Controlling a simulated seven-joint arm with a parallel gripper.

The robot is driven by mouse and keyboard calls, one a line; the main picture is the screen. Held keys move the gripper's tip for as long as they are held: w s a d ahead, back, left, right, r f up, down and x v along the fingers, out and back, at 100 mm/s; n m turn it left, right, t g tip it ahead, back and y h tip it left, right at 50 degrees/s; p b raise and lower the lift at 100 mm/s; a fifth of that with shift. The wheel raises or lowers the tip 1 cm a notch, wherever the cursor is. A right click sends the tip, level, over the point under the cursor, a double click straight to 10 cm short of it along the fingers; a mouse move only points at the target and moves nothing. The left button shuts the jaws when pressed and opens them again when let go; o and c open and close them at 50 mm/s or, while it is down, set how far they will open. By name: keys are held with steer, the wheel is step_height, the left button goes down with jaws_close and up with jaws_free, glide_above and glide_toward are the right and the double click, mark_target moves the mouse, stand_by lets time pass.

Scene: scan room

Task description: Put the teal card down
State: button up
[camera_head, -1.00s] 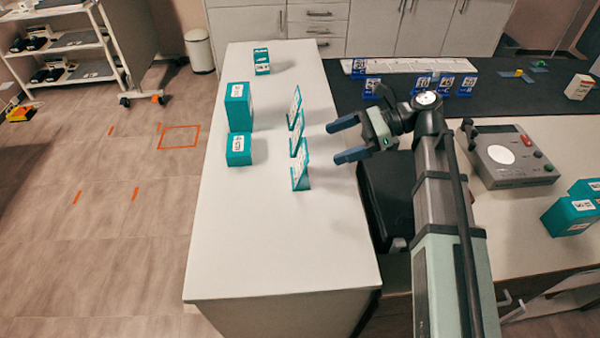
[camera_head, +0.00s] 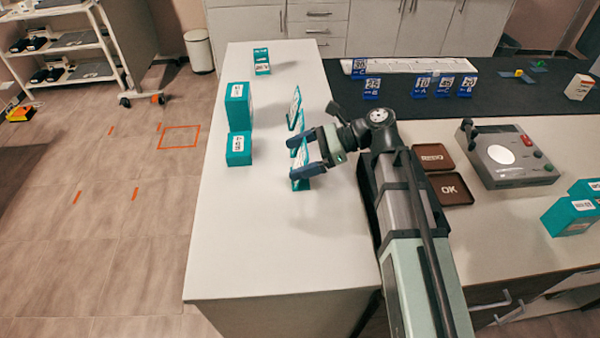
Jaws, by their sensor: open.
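The back card (camera_head: 295,105) shows clear of the fingers. Part of a card shows between the fingers. I cannot tell whether they touch it or which cards they reach around.
Teal boxes stand left of the cards, a tall one (camera_head: 236,105) and a shorter one (camera_head: 239,148). Another teal item (camera_head: 261,61) is at the back. The counter's front is clear. Right are brown REDO (camera_head: 432,157) and OK (camera_head: 450,189) trays and a grey device (camera_head: 508,157).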

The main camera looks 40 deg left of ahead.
steer(key=shift+s+a+f, duration=0.2)
steer(key=shift+s+a, duration=0.05)
steer(key=shift+c, duration=0.4)
steer(key=shift+r, duration=0.1)
steer(key=c, duration=1.1)
